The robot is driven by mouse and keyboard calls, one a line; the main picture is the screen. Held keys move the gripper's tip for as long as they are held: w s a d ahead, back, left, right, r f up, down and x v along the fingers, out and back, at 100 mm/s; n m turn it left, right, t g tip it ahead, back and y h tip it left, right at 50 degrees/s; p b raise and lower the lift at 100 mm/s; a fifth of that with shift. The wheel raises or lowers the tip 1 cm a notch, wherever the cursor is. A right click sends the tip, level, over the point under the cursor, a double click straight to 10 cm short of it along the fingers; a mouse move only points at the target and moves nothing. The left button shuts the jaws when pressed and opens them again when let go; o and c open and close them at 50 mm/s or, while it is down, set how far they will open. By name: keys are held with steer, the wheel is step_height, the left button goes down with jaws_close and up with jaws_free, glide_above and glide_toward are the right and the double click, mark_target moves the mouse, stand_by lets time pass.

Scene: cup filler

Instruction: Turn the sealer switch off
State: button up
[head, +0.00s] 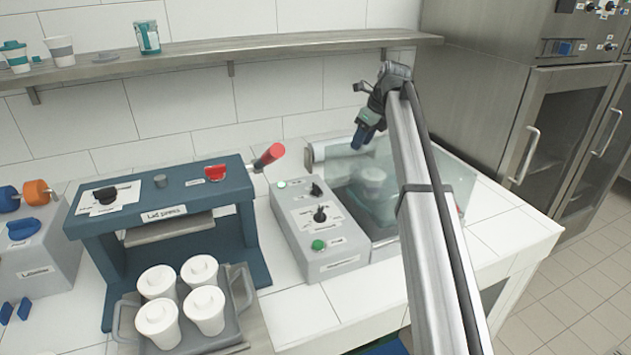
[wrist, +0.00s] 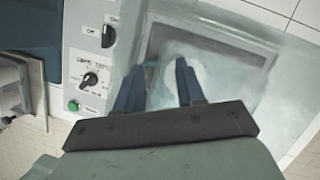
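A grey control box (head: 318,226) stands in the middle of the counter, joined to a clear-covered chamber on its right. Its upper black switch (head: 316,190) also shows in the wrist view (wrist: 108,37), beside small labels, one reading Off. I cannot tell surely which setting it points to. A black dial (head: 320,214) and a green button (head: 318,245) sit below the switch. My gripper (head: 363,138) is open and empty above the clear cover (wrist: 225,60), to the right of the switch. In the wrist view its two fingers (wrist: 159,66) are apart, with the control panel at their left.
A blue press-like machine (head: 160,215) with a red-tipped lever (head: 268,156) stands left of the control box. A tray (head: 247,325) of white lidded cups (head: 158,282) is before it. A wall shelf (head: 200,55) holds cups. A steel cabinet (head: 480,90) stands right.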

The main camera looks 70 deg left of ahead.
mark_target(315, 184)
steer(key=s+a+r+m+t+h, duration=0.15)
steer(key=s+m+h, duration=0.3)
steer(key=s, duration=0.85)
steer(key=shift+m+t+y, duration=0.25)
steer(key=shift+t+y, duration=0.1)
steer(key=shift+y, duration=0.1)
steer(key=f, duration=0.9)
steer(key=a+f, duration=0.1)
steer(key=f, duration=0.3)
steer(key=shift+s+f, duration=0.2)
steer(key=shift+f, duration=0.2)
jaws_close()
